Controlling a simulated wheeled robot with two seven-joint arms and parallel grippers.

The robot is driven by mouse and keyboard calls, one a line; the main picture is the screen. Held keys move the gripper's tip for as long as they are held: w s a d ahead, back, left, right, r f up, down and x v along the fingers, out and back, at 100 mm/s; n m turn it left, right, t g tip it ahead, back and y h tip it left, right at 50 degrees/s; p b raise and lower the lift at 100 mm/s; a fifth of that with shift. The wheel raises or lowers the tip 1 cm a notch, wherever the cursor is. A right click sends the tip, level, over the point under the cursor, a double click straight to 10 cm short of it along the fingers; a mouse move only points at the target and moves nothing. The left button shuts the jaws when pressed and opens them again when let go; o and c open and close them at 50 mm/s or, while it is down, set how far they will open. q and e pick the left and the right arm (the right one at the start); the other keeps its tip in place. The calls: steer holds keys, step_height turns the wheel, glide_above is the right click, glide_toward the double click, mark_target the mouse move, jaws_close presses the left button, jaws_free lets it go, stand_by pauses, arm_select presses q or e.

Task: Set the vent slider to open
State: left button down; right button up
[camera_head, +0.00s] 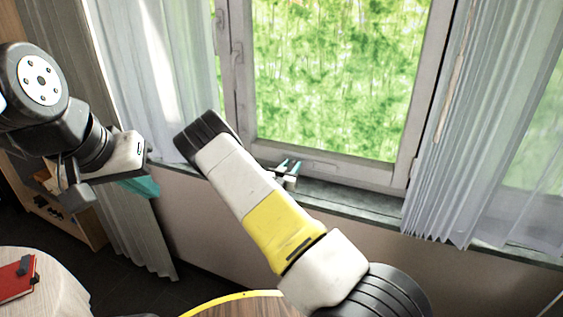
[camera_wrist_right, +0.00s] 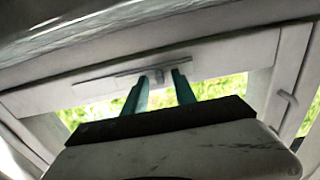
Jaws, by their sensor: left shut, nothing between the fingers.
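The vent slider (camera_wrist_right: 125,73) shows in the right wrist view as a thin pale strip on the window frame, with a small raised part near the fingertips. My right gripper (camera_wrist_right: 160,76) has its two teal fingers apart, one on each side of a small pale part of the strip. Whether they touch it cannot be told. In the head view my right gripper (camera_head: 288,166) is at the bottom rail of the window, partly behind my forearm. My left gripper (camera_head: 146,188) is shut and empty at the left, away from the window.
The window frame (camera_head: 345,172) stands above a dark sill (camera_head: 370,203). Pale curtains hang at the left (camera_head: 175,60) and right (camera_head: 470,130). A round table (camera_head: 50,285) with a red book (camera_head: 17,278) is at the lower left.

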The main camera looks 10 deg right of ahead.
jaws_close()
stand_by(1.4)
